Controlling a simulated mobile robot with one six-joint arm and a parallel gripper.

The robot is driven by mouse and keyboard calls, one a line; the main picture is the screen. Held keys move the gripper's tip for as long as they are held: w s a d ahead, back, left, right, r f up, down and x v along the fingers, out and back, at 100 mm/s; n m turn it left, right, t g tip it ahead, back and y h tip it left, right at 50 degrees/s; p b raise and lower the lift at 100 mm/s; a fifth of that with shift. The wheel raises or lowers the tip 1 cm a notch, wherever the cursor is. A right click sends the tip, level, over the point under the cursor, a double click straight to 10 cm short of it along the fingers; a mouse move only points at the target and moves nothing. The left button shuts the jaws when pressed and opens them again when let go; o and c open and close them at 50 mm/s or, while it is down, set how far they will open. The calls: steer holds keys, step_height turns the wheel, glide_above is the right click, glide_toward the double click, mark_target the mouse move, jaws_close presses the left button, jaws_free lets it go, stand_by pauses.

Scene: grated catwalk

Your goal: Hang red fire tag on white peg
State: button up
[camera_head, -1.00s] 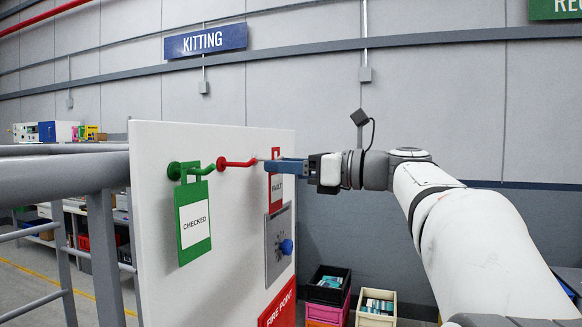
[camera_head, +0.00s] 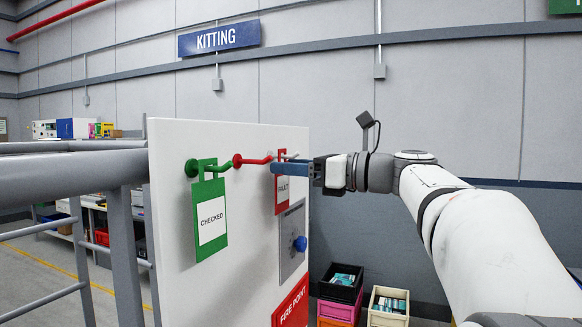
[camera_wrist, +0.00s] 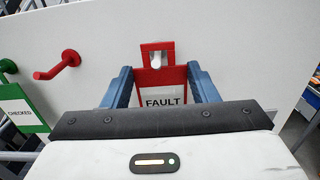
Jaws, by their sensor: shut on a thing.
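The red tag marked FAULT (camera_head: 281,190) hangs upright between the blue fingers of my gripper (camera_head: 274,168), in front of the white board. In the wrist view, the tag (camera_wrist: 155,80) has an opening near its top, with the gripper's fingers (camera_wrist: 159,74) on both sides. The white peg (camera_head: 291,156) shows beside the tag's top in the head view. In the wrist view, the peg's pale end (camera_wrist: 156,61) shows in the tag's opening. I cannot tell whether the peg bears the tag.
On the white board (camera_head: 170,240), a red peg (camera_head: 252,160) is bare and a green peg (camera_head: 205,168) holds a green CHECKED tag (camera_head: 211,220). A blue knob (camera_head: 300,243) sits below. A grey railing (camera_head: 75,170) stands at left.

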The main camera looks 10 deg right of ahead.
steer(key=o, duration=1)
steer(key=shift+o, duration=0.2)
steer(key=shift+d, duration=0.1)
